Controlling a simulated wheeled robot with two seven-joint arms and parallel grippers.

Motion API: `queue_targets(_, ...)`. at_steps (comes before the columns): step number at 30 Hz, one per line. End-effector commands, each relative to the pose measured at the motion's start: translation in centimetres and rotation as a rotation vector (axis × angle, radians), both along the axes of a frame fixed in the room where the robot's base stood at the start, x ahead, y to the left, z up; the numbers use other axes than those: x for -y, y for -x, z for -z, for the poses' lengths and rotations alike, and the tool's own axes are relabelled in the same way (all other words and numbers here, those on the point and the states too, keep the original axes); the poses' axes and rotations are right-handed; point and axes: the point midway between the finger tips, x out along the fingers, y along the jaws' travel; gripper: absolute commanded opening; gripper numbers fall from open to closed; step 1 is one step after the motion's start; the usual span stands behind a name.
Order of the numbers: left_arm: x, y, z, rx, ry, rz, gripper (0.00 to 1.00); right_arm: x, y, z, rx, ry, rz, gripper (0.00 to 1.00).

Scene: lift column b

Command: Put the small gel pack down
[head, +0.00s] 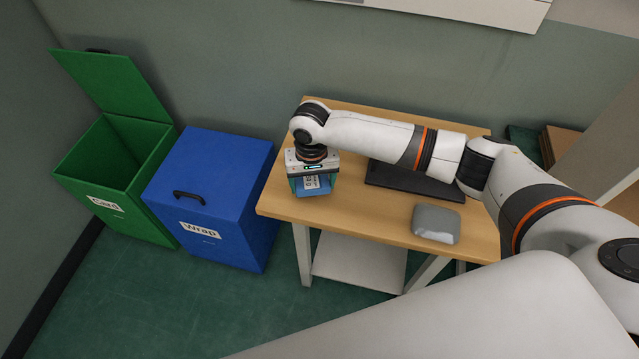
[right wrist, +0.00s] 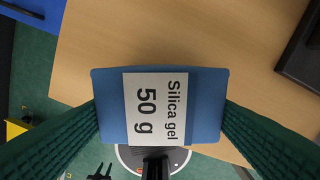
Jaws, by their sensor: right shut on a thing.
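The small gel pack (right wrist: 205,105) is blue with a white label reading "Silica gel 50 g". In the right wrist view it sits between the two green fingers of my right gripper (right wrist: 160,120), which is shut on it. In the head view my right gripper (head: 313,178) points down at the left end of the wooden table (head: 370,215), with the gel pack (head: 314,187) partly showing below it. I cannot tell whether the pack touches the tabletop. My left gripper is not in view.
A grey pouch-like item (head: 436,224) lies at the table's front right. A dark flat tray (head: 400,182) lies behind it, partly under my arm. A closed blue "Wrap" bin (head: 215,190) and an open green "Card" bin (head: 150,165) stand left of the table. The front middle tabletop is clear.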

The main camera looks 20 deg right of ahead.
Motion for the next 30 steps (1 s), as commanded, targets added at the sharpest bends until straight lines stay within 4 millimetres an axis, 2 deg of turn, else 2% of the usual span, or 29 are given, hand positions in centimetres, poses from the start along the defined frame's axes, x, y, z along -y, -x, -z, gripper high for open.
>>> queue_targets(10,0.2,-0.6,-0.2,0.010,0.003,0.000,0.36,0.0,0.0,3.8,0.000,0.001,0.000,0.53)
queue_targets(20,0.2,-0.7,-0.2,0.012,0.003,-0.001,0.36,0.0,0.0,4.2,0.000,0.000,-0.001,0.53)
queue_targets(21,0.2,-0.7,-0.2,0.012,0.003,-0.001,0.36,0.0,0.0,4.2,0.000,0.000,-0.001,0.80)
queue_targets(24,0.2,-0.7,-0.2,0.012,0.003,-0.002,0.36,0.0,0.0,4.1,0.000,0.000,-0.001,0.97)
queue_targets(30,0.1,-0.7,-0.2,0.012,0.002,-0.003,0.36,0.0,0.0,4.1,0.001,0.001,-0.001,0.97)
